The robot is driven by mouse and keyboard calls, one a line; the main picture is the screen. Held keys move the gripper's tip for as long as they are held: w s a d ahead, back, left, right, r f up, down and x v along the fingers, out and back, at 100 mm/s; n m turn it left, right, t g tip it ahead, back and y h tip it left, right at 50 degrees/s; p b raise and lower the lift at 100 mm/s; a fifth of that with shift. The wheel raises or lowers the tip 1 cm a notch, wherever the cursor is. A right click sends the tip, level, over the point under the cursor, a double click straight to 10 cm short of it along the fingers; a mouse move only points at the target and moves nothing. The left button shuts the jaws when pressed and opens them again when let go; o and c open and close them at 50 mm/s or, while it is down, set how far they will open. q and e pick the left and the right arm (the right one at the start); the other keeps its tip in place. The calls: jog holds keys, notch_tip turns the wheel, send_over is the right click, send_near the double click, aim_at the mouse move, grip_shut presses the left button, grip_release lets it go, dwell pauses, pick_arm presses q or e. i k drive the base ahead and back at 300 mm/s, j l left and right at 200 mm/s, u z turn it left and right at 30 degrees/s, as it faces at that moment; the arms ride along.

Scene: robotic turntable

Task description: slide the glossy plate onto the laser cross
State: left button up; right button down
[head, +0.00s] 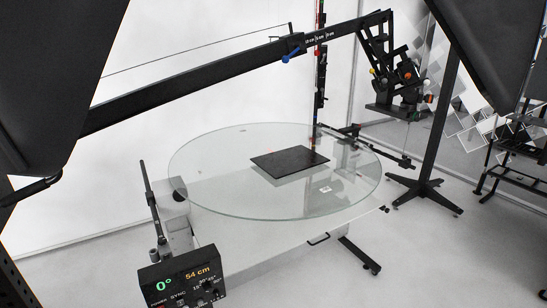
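A dark, flat, rectangular plate (290,160) lies on the round glass turntable (222,188), a little right of its middle. A paler reflection or shadow shows along its front edge. Neither of my grippers is in the head view, and nothing touches the plate.
A control box (183,278) with lit digits stands at the front left. A long black boom (200,83) crosses above the turntable, carrying a camera rig (398,88) at the right. A vertical post (318,80) rises behind the glass. The glass around the plate is clear.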

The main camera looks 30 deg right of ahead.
aim_at(278, 164)
jog(key=i+l, duration=0.25)
jog(key=l, duration=0.2)
jog(key=i+l, duration=0.25)
jog(key=l, duration=0.2)
jog(key=i+l, duration=0.25)
jog(key=l, duration=0.15)
jog(key=l+z, duration=0.05)
